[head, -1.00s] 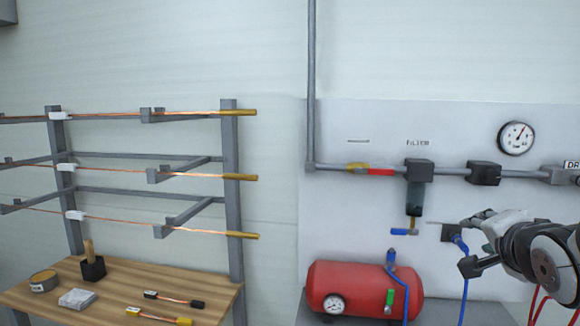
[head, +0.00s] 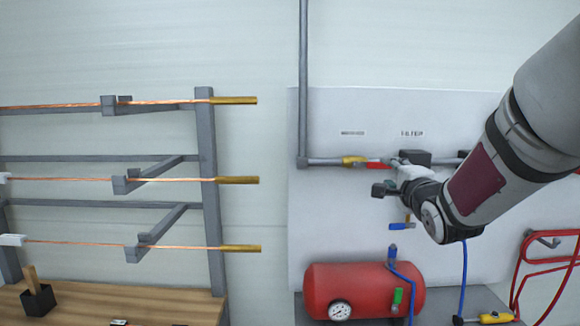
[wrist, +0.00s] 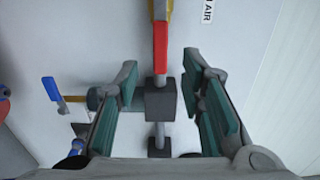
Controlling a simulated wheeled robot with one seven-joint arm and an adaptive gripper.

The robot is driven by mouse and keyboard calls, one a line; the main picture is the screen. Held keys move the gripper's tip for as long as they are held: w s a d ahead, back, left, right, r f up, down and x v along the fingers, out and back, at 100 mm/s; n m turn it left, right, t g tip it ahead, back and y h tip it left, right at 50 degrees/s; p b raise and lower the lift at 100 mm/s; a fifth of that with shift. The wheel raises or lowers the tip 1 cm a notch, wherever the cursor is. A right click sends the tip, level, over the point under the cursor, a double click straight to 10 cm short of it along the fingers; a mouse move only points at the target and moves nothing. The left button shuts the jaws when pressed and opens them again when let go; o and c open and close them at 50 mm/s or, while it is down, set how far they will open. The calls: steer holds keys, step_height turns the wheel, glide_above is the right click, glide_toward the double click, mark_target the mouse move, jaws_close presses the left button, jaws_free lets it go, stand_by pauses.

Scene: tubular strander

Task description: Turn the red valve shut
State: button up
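The red valve is a yellow body with a red lever (head: 376,165) on the grey pipe of the wall panel, left of the filter block. In the wrist view the red lever (wrist: 160,48) lies in line with the pipe, near the top centre. My gripper (head: 390,173) is in front of the panel by the filter, close to the lever's right end. In the wrist view my gripper (wrist: 160,62) is open, with one finger on each side of the lever's end and the dark filter block (wrist: 160,99). I see no contact with the lever.
A small blue lever (head: 402,226) hangs below the filter. A red air tank (head: 363,290) stands lower down with a blue hose. A grey vertical pipe (head: 303,80) rises left of the valve. A wire rack (head: 207,180) stands further left.

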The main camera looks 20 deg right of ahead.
mark_target(382, 166)
steer(key=x, duration=0.6)
steer(key=shift+w+d, duration=0.15)
steer(key=shift+w, duration=0.2)
jaws_close()
